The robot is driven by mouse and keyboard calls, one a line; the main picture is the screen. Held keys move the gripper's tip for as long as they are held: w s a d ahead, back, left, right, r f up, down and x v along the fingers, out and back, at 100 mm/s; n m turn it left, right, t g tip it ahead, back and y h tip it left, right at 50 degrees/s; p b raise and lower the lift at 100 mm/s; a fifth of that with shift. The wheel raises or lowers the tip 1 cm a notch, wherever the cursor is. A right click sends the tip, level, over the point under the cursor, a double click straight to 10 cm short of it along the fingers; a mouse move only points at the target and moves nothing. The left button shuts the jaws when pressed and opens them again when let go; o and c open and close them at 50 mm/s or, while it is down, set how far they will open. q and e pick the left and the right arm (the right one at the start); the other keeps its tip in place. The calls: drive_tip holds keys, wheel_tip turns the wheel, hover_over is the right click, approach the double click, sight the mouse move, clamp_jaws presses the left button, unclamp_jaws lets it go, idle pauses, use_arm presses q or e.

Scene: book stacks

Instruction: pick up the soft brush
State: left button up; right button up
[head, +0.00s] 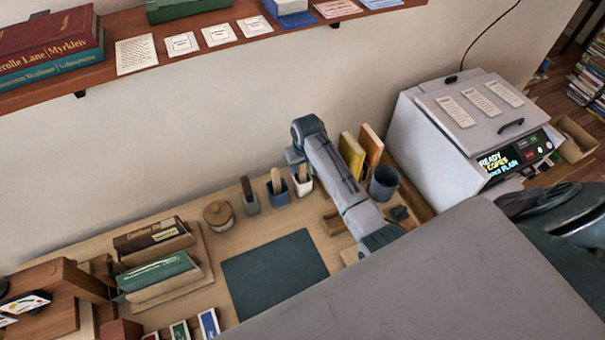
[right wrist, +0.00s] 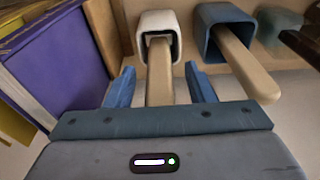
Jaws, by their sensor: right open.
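Wooden handles stand in small cups at the back of the desk; their lower ends are hidden, so I cannot tell which is the soft brush. One handle (right wrist: 160,75) rises from a white cup (right wrist: 142,20), which also shows in the head view (head: 303,187). Another handle (right wrist: 240,62) stands in a blue cup (right wrist: 203,22), beside it in the head view (head: 279,198). My right gripper (right wrist: 160,88) is open, its blue fingers on either side of the white cup's handle. In the head view it (head: 294,160) is just above the cups. My left gripper is not in view.
Yellow and orange books (head: 351,155) stand close right of the cups; a purple cover (right wrist: 60,60) is near the gripper in the wrist view. A grey cup (head: 250,203) and round lidded pot (head: 218,215) are left. A dark mat (head: 272,272) lies clear in front.

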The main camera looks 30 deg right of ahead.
drive_tip(key=c, duration=1.1)
clamp_jaws()
drive_tip(key=shift+r, duration=0.15)
